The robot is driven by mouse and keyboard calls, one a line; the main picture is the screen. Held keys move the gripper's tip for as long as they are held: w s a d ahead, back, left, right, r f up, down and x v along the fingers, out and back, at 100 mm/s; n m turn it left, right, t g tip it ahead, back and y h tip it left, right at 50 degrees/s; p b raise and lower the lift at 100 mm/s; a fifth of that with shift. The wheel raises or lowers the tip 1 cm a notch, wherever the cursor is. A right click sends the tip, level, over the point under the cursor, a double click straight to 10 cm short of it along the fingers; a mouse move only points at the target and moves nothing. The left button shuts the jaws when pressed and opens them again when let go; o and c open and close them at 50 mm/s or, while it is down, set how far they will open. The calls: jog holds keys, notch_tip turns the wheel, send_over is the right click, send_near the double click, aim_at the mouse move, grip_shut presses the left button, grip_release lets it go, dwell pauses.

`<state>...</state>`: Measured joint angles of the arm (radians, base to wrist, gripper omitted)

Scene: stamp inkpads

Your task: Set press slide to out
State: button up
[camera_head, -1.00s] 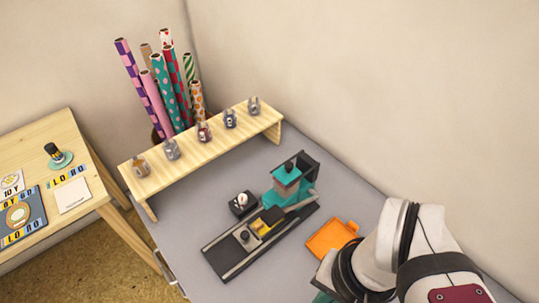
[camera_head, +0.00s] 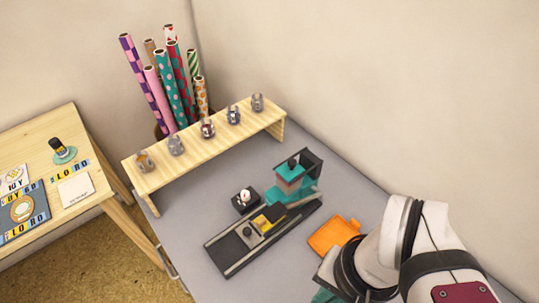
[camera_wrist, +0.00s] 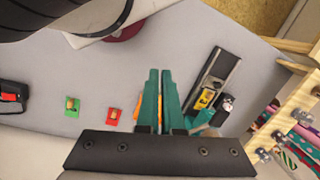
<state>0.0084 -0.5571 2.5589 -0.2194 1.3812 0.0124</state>
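The press is a teal block in a black frame (camera_head: 291,182), and in the wrist view its teal part (camera_wrist: 207,118) shows partly at the right of the fingers. A long black slide rail (camera_head: 232,262) runs from it toward the lower left. On the rail sits a carriage with a dark knob (camera_head: 247,231) and a yellow block (camera_head: 263,224), just outside the press; the rail's far end is bare. The yellow block also shows in the wrist view (camera_wrist: 206,98). My gripper (camera_wrist: 160,72) has two teal fingers close together, holding nothing visible, apart from the rail and to its left in the wrist view.
An orange tray (camera_head: 334,235) lies between the press and my arm. A small black box (camera_head: 244,200) stands beside the rail. A wooden rack (camera_head: 190,158) with several small items stands behind. Red (camera_wrist: 113,113) and green (camera_wrist: 73,104) pads lie left of the fingers.

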aim_at(247, 230)
jog(key=o, duration=0.5)
jog(key=shift+n+g, duration=0.5)
jog(key=shift+n, duration=0.1)
jog(key=w+r, duration=0.2)
jog(key=w, duration=0.1)
jog(key=w+a+r, duration=0.1)
jog(key=w, duration=0.1)
jog(key=shift+w+a, duration=0.1)
jog(key=shift+w, duration=0.1)
jog(key=shift+c, duration=0.2)
jog(key=shift+o, duration=1.3)
jog(key=w+a+r+n+g, duration=0.1)
jog(key=w+a, duration=0.1)
jog(key=w, duration=0.4)
jog(key=shift+w+a, duration=0.15)
jog(key=shift+w, duration=0.05)
jog(key=shift+o, duration=0.4)
jog(key=w+a+n, duration=0.1)
jog(key=w+a, duration=0.2)
jog(key=w, duration=0.2)
jog(key=shift+w+f+g+h, duration=0.2)
jog(key=shift+g+h, duration=0.2)
jog(key=w+a+f+n+g+h, duration=0.1)
jog(key=w+a+f+n+g, duration=0.1)
jog(key=w+a+f, duration=0.65)
jog(key=shift+t, duration=0.3)
jog(key=x, duration=1.4)
jog(key=shift+s+a+f, duration=0.2)
jog(key=shift+s+a, duration=0.1)
jog(key=shift+c, duration=0.2)
